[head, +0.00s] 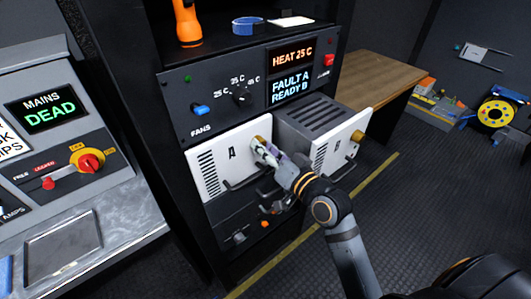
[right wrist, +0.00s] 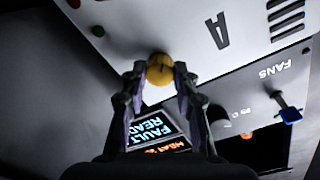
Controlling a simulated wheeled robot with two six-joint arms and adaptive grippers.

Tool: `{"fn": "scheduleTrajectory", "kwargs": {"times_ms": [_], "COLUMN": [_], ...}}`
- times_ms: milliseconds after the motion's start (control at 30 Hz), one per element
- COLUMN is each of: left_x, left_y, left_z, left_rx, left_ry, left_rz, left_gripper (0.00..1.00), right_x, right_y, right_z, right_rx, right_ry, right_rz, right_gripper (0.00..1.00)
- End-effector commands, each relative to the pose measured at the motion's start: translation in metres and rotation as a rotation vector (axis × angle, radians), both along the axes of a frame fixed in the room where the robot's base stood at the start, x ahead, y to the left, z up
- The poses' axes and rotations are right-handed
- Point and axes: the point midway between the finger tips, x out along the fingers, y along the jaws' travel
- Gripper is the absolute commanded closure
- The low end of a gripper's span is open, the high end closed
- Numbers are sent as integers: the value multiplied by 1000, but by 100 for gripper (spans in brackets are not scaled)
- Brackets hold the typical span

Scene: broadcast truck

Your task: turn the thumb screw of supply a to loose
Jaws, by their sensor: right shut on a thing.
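Supply A (head: 218,165) is a white-fronted unit marked "A" in the rack, with vent slots and a dark handle. Its brass thumb screw (right wrist: 160,69) sits between the fingertips of my right gripper (right wrist: 159,72) in the right wrist view. A dark line shows on the screw head. In the head view my right gripper (head: 265,150) reaches the right side of panel A and mostly covers the screw. It is shut on the screw. My left gripper is not in view.
Supply B (head: 330,150) stands farther out of the rack beside A, with its own brass screw (head: 357,136). Above is a control panel with a fans switch (head: 201,110), a knob (head: 241,97) and a display (head: 290,88) reading "FAULT A READY B". A mains panel (head: 60,130) is at left.

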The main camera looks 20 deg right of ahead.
Motion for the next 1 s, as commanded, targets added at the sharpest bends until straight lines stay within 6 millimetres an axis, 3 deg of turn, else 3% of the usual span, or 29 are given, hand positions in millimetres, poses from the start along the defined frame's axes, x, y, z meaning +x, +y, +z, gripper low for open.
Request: {"fn": "scheduleTrajectory", "kwargs": {"times_ms": [400, 1000], "left_x": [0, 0], "left_y": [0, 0], "left_z": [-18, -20], "left_rx": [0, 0], "left_ry": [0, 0], "left_rz": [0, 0], "left_gripper": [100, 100], "right_x": [0, 0], "right_y": [0, 0], "right_z": [-3, -2], "right_rx": [-207, -250], "right_ry": [-70, -85], "right_rz": [1, 2], "right_gripper": [100, 100]}}
